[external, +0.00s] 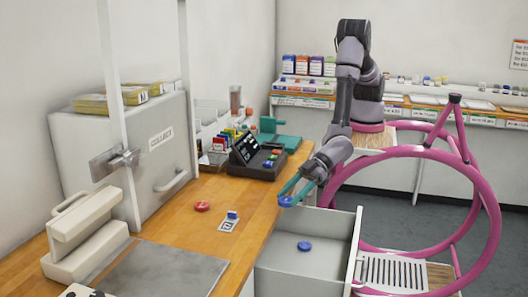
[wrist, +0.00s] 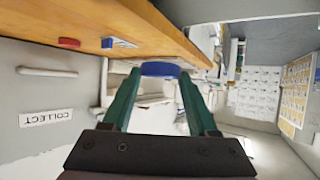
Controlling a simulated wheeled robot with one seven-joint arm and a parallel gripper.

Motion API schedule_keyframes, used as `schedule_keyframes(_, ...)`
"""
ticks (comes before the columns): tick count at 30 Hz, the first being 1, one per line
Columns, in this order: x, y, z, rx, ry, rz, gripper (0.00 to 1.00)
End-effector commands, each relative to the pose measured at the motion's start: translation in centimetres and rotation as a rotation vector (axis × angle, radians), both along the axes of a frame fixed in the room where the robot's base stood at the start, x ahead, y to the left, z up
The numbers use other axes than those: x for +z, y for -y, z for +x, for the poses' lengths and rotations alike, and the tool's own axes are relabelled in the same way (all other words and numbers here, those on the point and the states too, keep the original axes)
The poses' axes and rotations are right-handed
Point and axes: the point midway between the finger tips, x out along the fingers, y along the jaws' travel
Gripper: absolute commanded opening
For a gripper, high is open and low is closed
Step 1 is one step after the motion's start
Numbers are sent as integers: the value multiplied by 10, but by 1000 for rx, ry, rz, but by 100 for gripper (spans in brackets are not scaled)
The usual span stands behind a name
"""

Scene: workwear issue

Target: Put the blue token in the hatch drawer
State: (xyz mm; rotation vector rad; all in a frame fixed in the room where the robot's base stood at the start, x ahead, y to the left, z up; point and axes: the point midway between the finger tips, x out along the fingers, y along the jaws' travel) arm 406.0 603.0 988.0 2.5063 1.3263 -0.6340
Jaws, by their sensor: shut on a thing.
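A blue token (external: 286,201) is held between the green fingertips of my gripper (external: 292,190), near the counter's right edge and by the far left corner of the open drawer. In the wrist view the blue token (wrist: 160,69) sits across the tips of both fingers, and my gripper (wrist: 158,78) is shut on it. The grey drawer (external: 335,232) stands pulled out below the counter. A second blue token (external: 304,246) lies flat on its floor. I cannot tell exactly how high the held token is above the drawer.
A red token (external: 202,206) and a small card with a blue piece (external: 229,224) lie on the wooden counter (external: 182,230). A dark keypad device (external: 257,158) stands further back. A pink ring frame (external: 488,215) is right of the drawer. A grey COLLECT cabinet (external: 118,140) stands left.

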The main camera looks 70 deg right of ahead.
Motion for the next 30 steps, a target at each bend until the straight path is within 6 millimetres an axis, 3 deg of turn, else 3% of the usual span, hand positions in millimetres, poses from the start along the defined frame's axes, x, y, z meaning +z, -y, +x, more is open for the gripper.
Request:
schedule_keyframes(15, -121, 0, -3, 3, -1, -4, 6)
schedule_keyframes(23, -143, -1, -3, 2, -1, -2, 6)
schedule_keyframes(30, -175, -1, -3, 3, 0, -2, 6)
